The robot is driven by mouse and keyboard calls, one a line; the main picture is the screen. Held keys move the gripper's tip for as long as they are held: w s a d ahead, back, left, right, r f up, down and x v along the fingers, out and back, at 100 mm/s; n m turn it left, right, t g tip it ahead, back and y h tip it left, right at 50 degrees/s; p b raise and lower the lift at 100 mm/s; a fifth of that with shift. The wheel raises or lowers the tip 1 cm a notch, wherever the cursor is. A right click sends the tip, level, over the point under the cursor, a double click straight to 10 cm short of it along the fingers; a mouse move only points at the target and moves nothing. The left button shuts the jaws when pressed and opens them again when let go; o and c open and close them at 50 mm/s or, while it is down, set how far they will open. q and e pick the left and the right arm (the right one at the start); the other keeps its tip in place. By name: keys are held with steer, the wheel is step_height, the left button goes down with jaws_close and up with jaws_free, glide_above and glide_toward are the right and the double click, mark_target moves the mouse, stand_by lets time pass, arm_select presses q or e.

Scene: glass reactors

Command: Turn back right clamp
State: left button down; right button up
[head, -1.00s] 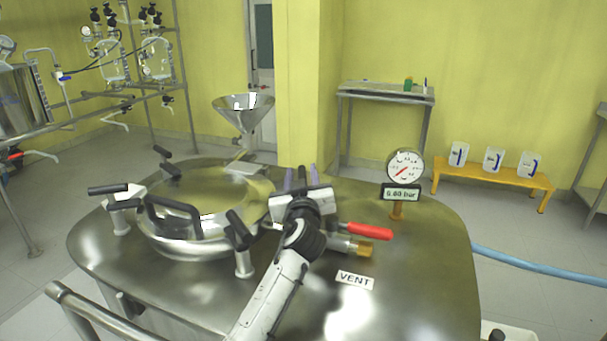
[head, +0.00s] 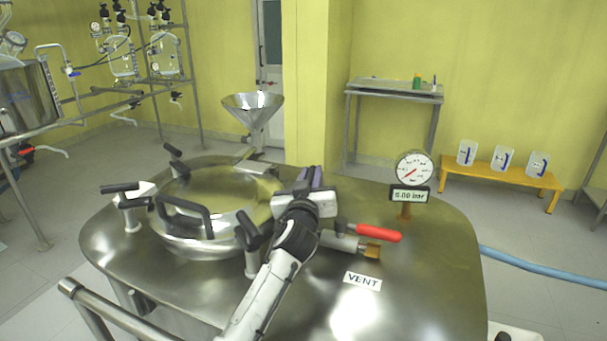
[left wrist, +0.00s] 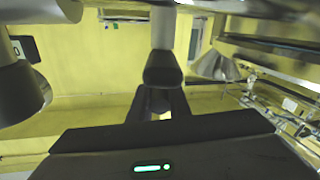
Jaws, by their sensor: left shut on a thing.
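The round lidded manway (head: 215,190) on the steel reactor top has black-handled clamps around its rim. My left gripper (head: 311,178) is at the rim's right side, its purple fingers pointing away from the head camera. The back right clamp is hidden behind the gripper in the head view. In the left wrist view, a black clamp handle (left wrist: 162,70) on a metal post sits at my left gripper's dark fingers (left wrist: 160,104), which are shut on it. The handle's exact angle is hard to tell. My right gripper is not in view.
A red-handled vent valve (head: 372,233) lies just right of my left gripper. A pressure gauge (head: 415,168) stands behind it. The front right clamp (head: 248,232) and lid handle (head: 183,212) stand up left of my arm. A funnel (head: 253,108) rises behind the lid.

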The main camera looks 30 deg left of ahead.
arm_select(q)
steer(key=c, duration=1.7)
jaws_free()
steer(key=shift+o, duration=0.2)
steer(key=shift+v, duration=3.75)
